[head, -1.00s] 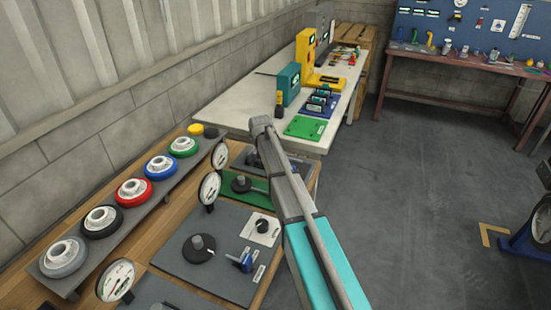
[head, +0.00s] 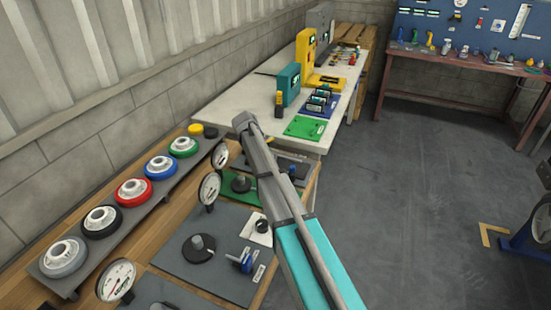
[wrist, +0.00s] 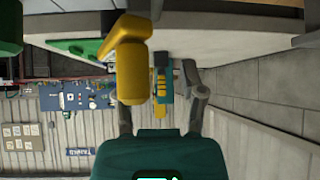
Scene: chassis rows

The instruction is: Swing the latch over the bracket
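My gripper (wrist: 160,92) is open, its two grey fingers apart in the wrist view. The wrist picture is upside down. A yellow hooked part (wrist: 130,65) stands close to the camera and covers most of the left finger. It may be the latch, but I cannot be sure. I cannot tell whether it touches the finger. In the head view my arm stands over the near bench and my gripper is hidden. A dark panel (head: 297,170) lies partly behind the arm. I cannot pick out the bracket in either view.
The near bench carries round gauges (head: 209,188), a grey panel (head: 185,262) with a black knob (head: 198,248) and a blue lever (head: 240,262), and a rack of coloured dials (head: 132,191). A white table (head: 240,105) behind holds a teal device (head: 289,82).

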